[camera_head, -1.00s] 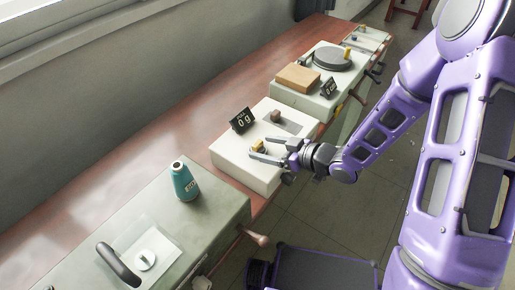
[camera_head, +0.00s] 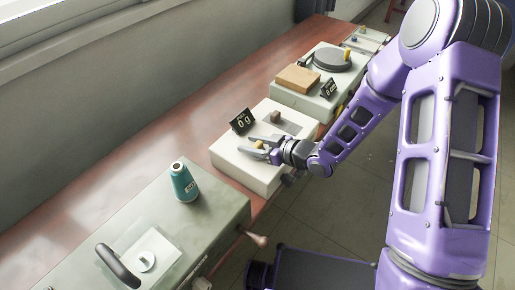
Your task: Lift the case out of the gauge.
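The gauge is a white box (camera_head: 228,158) with a small black display (camera_head: 241,121) reading 0 g. Two small blocks show on its top: a brown one (camera_head: 276,116) by a grey recessed patch, and a yellowish one (camera_head: 259,146) nearer the front. I cannot tell for certain which is the case. My gripper (camera_head: 247,145) is low over the front of the gauge, fingers pointing left. The fingers are apart, with the yellowish block seen between them. Whether they touch it cannot be told; its lower part is hidden.
A grey-green machine (camera_head: 190,250) with a teal bottle (camera_head: 184,182) and a black handle stands at the front left. Behind the gauge is another white unit (camera_head: 305,100) with a tan box (camera_head: 298,79) and a dark round plate (camera_head: 332,60). The red-brown bench (camera_head: 150,165) is clear along the wall.

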